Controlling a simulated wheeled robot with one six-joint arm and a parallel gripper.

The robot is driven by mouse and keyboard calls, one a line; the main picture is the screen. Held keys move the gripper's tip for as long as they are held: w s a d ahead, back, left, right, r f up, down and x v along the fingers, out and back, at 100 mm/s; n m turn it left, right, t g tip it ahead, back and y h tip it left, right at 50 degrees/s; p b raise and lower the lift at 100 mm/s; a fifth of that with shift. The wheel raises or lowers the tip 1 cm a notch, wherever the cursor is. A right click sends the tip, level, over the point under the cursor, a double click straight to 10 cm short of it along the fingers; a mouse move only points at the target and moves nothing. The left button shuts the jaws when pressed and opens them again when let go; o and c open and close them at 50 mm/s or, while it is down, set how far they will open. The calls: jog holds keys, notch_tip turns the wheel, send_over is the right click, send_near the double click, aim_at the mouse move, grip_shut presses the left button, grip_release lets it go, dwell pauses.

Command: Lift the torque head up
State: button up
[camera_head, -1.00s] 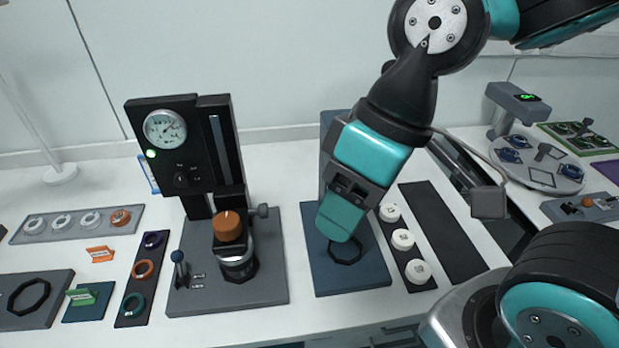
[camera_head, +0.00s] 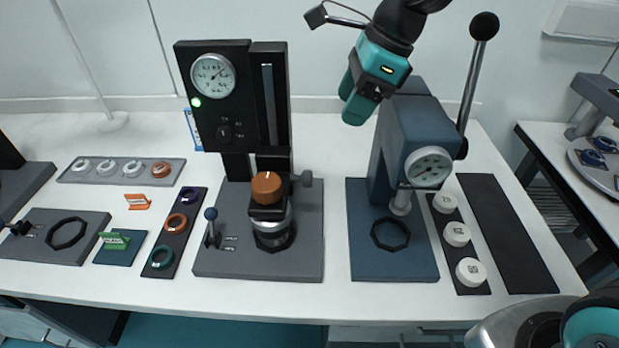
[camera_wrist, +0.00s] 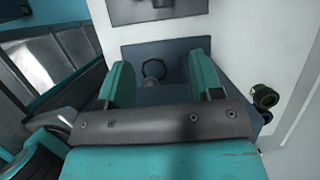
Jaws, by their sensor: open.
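The left test stand (camera_head: 230,95) is a black column with a dial gauge on a grey base. On its front sits a black head with an orange knob (camera_head: 266,187), which I take for the torque head. It stands over a round metal and black piece (camera_head: 272,232) on the base; I cannot tell whether they touch. My gripper (camera_head: 352,97) is open and empty, right of the column and higher than the orange knob. In the wrist view both teal fingers (camera_wrist: 162,78) are spread over a dark blue surface.
A blue press (camera_head: 395,150) with a dial and a long black-balled lever (camera_head: 470,75) stands right of the stand, near my gripper. White discs (camera_head: 457,234) lie on a dark strip beside it. Coloured rings (camera_head: 175,223) and a grey tray (camera_head: 120,178) lie left.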

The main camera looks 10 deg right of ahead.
aim_at(311, 173)
jog(key=p+x, duration=0.1)
jog(key=x, duration=1.6)
jog(key=shift+w+f, duration=0.15)
jog(key=shift+f, duration=0.1)
grip_shut()
notch_tip(311, 173, up, 9)
jog(key=p, duration=0.7)
jog(key=shift+r, duration=0.1)
grip_release()
